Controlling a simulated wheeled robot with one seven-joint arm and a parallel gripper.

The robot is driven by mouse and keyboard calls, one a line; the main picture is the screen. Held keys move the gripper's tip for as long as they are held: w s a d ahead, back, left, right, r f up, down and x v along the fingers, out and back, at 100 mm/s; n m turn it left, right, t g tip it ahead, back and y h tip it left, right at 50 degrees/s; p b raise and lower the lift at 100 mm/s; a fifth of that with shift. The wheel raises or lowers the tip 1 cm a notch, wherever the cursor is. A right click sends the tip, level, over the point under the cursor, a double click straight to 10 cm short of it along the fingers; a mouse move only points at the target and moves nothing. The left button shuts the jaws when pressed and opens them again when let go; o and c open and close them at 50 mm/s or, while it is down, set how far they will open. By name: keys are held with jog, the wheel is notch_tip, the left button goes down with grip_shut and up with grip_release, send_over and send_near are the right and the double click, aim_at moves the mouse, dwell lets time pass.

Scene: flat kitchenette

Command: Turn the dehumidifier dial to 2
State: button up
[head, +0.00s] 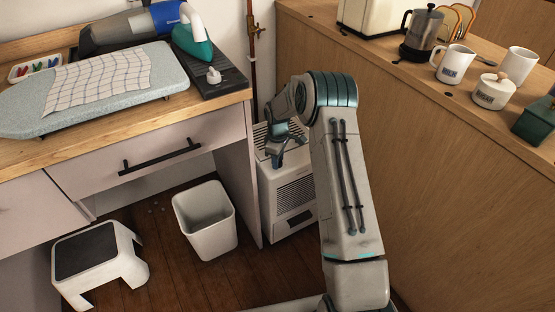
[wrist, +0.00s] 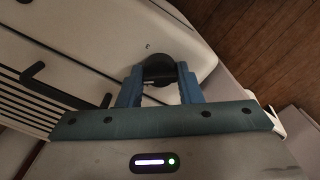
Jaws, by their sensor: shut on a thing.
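The dehumidifier (head: 291,205) is a pale box with a slotted front, standing on the floor between the desk and the wooden counter. My gripper (head: 276,153) reaches down to its top from the right. In the wrist view, the black round dial (wrist: 159,66) sits on the pale top panel of the dehumidifier (wrist: 110,40). The blue fingers of my gripper (wrist: 160,82) are on either side of the dial and shut on it. A small dark mark shows on the panel by the dial, too small to read. The dial's setting cannot be read. In the head view my gripper hides the dial.
A desk drawer front (head: 150,160) and side panel stand close to the left of the dehumidifier. The wooden counter (head: 440,180) is close on the right. A white bin (head: 205,222) and a step stool (head: 98,262) stand on the floor. A black handle (wrist: 36,76) sits near the vent slots.

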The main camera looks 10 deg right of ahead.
jog(key=shift+m, duration=0.5)
dwell(0.3)
jog(key=o, duration=1)
notch_tip(320, 180, up, 14)
jog(key=shift+f+p, duration=0.1)
jog(key=shift+p, duration=0.9)
